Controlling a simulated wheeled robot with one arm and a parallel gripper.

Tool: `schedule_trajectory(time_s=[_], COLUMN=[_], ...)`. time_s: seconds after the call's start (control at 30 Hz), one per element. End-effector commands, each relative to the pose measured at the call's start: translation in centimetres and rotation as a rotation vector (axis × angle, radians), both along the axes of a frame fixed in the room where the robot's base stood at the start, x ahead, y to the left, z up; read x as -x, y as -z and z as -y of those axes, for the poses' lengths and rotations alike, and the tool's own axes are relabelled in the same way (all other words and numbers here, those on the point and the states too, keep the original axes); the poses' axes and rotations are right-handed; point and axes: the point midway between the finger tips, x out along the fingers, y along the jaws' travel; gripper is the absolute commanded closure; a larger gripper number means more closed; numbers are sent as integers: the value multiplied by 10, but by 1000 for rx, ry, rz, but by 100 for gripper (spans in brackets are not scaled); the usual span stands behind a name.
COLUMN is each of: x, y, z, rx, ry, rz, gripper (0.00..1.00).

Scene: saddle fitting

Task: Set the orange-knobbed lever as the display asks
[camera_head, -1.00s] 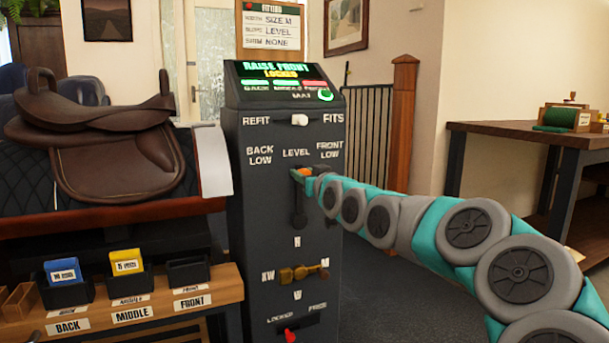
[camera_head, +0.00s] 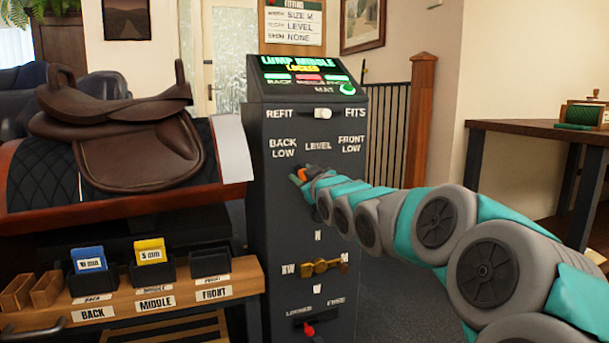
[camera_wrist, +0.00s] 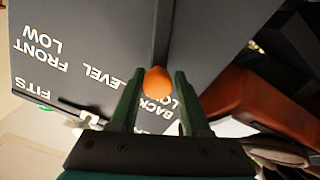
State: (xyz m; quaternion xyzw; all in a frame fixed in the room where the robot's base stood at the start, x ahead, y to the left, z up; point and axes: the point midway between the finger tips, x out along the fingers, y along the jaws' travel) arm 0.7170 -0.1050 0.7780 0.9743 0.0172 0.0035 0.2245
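The lever's orange knob (camera_head: 302,174) is on the front of the dark console (camera_head: 272,215), below and between the words BACK LOW and LEVEL. My gripper (camera_head: 305,176) is at the knob, and its fingers are hard to make out in the head view. In the wrist view the knob (camera_wrist: 158,82) sits between the two green fingers of my gripper (camera_wrist: 159,90) and nearly fills the gap, so they look shut on it. The lever's shaft is mostly hidden. The display (camera_head: 300,68) reads LUMP MIDDLE, LOCKED; its middle light is red, the outer two green.
A white REFIT/FITS slider (camera_head: 323,114) stands at FITS. Below the lever are a brass knob (camera_head: 322,266) and a red switch (camera_head: 309,329) near LOCKED. A brown saddle (camera_head: 130,150) rests left, above shim bins (camera_head: 152,274). A card (camera_head: 291,22) reads SIZE M, LEVEL, NONE.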

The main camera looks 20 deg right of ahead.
Motion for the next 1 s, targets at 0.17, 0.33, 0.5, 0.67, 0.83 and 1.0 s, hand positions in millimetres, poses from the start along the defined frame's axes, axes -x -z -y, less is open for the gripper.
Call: schedule_trajectory(time_s=[0.17,0.33,0.5,0.67,0.83,1.0], x=[0,0,3,18,43,65], y=[0,0,-1,-2,-1,-1], z=[0,0,1,1,2,3], rx=[-1,-1,-2,-2,-2,-1], ry=[0,1,1,0,1,2], rz=[0,0,0,1,-1,1], gripper=[35,32,32,32,32,32])
